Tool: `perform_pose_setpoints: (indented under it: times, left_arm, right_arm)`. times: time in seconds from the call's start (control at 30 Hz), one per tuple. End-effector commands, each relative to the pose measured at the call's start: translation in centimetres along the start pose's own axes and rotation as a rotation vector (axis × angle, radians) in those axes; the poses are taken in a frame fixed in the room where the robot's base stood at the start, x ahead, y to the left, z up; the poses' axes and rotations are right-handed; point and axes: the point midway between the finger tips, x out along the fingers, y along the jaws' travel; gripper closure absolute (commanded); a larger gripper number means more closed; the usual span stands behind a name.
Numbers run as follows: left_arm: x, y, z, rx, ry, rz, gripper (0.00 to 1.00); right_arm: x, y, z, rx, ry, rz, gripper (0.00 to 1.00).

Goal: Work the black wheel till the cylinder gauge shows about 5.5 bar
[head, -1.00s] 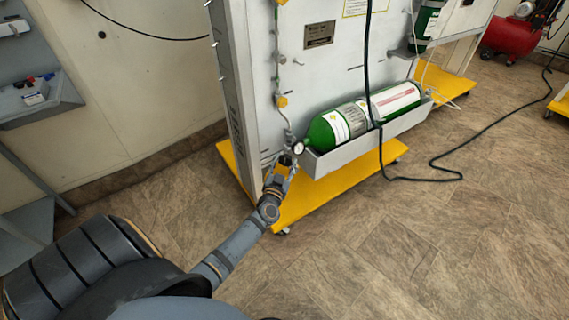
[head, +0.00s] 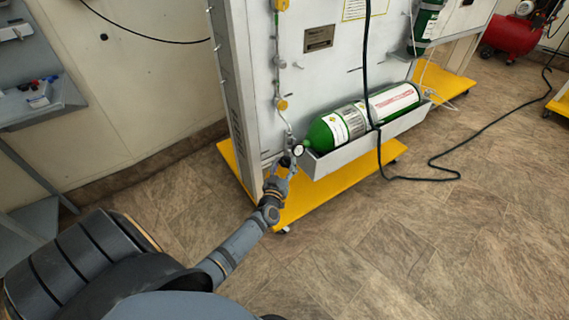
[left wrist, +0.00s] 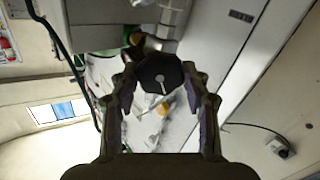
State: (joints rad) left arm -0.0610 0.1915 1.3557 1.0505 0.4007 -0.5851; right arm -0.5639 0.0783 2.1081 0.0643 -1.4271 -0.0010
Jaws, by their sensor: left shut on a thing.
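The black wheel (left wrist: 160,76) is many-sided with a pale line on its face and sits between the fingertips of my left gripper (left wrist: 160,88) in the left wrist view. My left gripper (head: 284,166) is shut on it, at the valve end of the green cylinder (head: 343,124). In the head view the wheel (head: 286,161) is small and partly hidden by the gripper. The round white cylinder gauge (head: 299,150) is just right of the wheel, but its needle is too small to read. My right gripper is not in view.
The cylinder lies in a grey trough (head: 345,154) on the panel above a yellow wheeled base (head: 320,193). A black hose (head: 368,80) hangs before the cylinder and runs over the floor. A grey shelf (head: 42,103) stands at left. The floor right of the base is mostly clear.

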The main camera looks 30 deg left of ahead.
Motion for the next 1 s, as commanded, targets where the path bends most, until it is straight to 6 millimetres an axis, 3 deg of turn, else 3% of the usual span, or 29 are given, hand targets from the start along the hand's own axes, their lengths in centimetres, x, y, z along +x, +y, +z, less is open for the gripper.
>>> perform_pose_setpoints:
  times: [0.67,0.7,0.87,1.0]
  left_arm:
    - [-0.04,-0.01,0.1,-0.079,-0.002,0.0,0.84]
    - [-0.04,0.0,0.09,-0.079,-0.002,0.0,0.52]
    - [-0.03,-0.01,0.07,-0.079,-0.001,0.0,0.3]
    - [-0.02,-0.01,0.05,-0.078,-0.001,0.0,0.3]
  right_arm:
    - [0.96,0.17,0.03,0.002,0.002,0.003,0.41]
    - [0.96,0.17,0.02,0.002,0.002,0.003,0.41]
    - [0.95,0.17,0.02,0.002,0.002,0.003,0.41]
    - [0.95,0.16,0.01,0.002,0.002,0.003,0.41]
